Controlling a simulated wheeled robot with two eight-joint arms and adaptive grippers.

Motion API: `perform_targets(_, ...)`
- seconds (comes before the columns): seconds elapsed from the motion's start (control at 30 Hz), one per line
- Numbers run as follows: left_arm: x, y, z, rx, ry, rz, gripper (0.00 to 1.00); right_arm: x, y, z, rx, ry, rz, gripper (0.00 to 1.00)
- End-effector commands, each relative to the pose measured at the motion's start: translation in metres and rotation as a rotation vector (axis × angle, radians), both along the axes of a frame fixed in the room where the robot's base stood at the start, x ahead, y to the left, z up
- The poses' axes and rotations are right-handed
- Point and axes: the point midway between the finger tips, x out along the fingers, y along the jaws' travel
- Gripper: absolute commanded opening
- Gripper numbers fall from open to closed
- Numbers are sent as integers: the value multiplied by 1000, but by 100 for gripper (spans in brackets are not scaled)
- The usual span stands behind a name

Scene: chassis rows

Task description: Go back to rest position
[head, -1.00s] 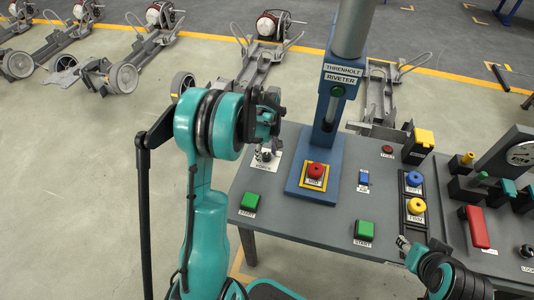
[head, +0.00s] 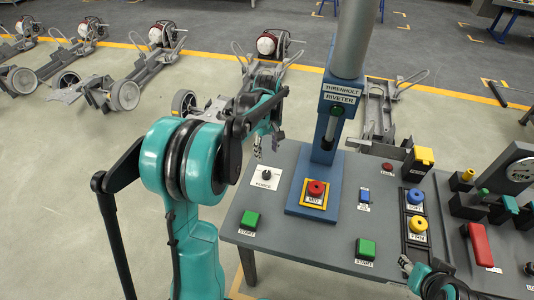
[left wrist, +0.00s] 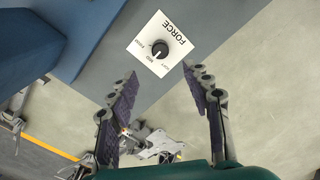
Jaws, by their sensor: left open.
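The FORCE dial (head: 267,174), a black knob on a white plate, sits at the far left of the grey riveter table. My left gripper (head: 268,142) is open and empty, above and beyond the dial and apart from it. In the left wrist view the two dark-padded fingers (left wrist: 160,76) are spread with nothing between them, and the dial plate (left wrist: 153,44) lies ahead of their tips. My right arm shows at the lower right edge of the table; its gripper (head: 405,264) is partly cut off, and its jaws are unclear.
The blue riveter column (head: 325,150) stands right of the dial, with a red button (head: 316,188) at its foot. Green start buttons (head: 250,220), a blue switch and yellow knobs are on the table. Several wheeled chassis stand behind. Open floor lies left.

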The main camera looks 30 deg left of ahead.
Motion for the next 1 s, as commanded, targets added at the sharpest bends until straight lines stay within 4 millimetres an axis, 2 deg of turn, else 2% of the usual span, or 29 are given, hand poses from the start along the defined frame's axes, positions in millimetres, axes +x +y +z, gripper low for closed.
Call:
perform_targets(0.4,-1,-1,1,0,-2,-5,49,0,0,0,0,0,0,40)
perform_targets(0.57,-15,-17,17,14,-47,-97,49,0,0,0,0,0,0,40)
perform_targets(0.8,-69,-69,58,88,-212,-444,49,0,0,0,0,0,0,40)
perform_targets(1.0,-123,-106,69,184,-355,-748,49,0,0,0,0,0,0,40)
